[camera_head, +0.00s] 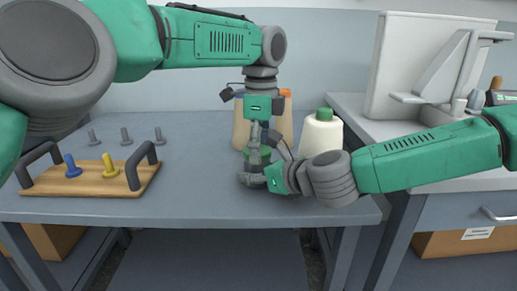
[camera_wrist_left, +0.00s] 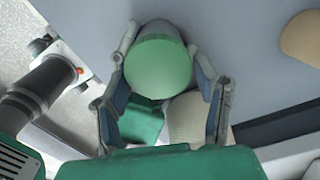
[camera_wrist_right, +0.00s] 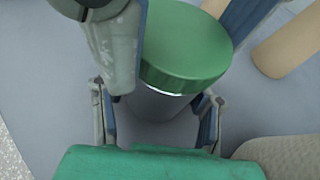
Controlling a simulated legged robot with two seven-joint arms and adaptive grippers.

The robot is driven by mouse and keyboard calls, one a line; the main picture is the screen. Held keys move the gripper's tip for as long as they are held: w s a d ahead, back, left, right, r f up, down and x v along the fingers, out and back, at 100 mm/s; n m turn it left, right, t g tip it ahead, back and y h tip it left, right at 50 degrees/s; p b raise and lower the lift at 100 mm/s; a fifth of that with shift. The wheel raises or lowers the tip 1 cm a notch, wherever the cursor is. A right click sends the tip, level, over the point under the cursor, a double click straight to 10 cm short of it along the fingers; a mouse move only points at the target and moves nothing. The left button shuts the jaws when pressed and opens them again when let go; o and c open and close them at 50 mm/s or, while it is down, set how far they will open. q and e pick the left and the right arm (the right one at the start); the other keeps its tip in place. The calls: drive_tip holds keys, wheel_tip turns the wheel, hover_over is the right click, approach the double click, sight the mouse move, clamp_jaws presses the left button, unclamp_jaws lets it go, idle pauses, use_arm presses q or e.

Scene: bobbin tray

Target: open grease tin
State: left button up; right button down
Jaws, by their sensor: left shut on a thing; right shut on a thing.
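The grease tin has a green lid (camera_wrist_right: 185,45) and a grey body (camera_wrist_right: 155,105); it stands upright on the blue-grey table. My left gripper (camera_head: 258,140) comes from above and is shut around the lid, which fills its jaws in the left wrist view (camera_wrist_left: 158,63). My right gripper (camera_head: 256,178) comes in low from the right and is shut around the grey body below the lid. A thin bright rim shows under the lid's edge in the right wrist view. In the head view the grippers hide much of the tin.
A cream bottle with a green cap (camera_head: 321,135) stands close behind my right gripper. Tan bottles (camera_head: 286,120) stand behind my left gripper. A wooden tray (camera_head: 90,188) with handles and blue and yellow bobbins lies at left, with grey pegs behind. The table between is clear.

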use_arm(q)
drive_tip(key=n, duration=0.5)
drive_tip(key=shift+w+d+f, duration=0.15)
drive_tip(key=shift+w, duration=0.1)
use_arm(e)
drive_tip(key=shift+s+a+r, duration=0.1)
drive_tip(key=shift+s+a, duration=0.35)
drive_tip(key=shift+a, duration=0.1)
use_arm(q)
drive_tip(key=n, duration=0.5)
drive_tip(key=shift+w, duration=0.1)
drive_tip(key=n, duration=0.4)
drive_tip(key=shift+a+n, duration=0.35)
drive_tip(key=shift+n, duration=0.05)
drive_tip(key=n, duration=0.4)
drive_tip(key=shift+a+n, duration=0.1)
drive_tip(key=shift+n, duration=0.3)
drive_tip(key=shift+c, duration=0.2)
drive_tip(key=o, duration=1.3)
drive_tip(key=shift+w, duration=0.1)
use_arm(e)
drive_tip(key=shift+w, duration=0.15)
use_arm(q)
drive_tip(key=shift+a, duration=0.1)
use_arm(e)
drive_tip(key=shift+d, duration=0.1)
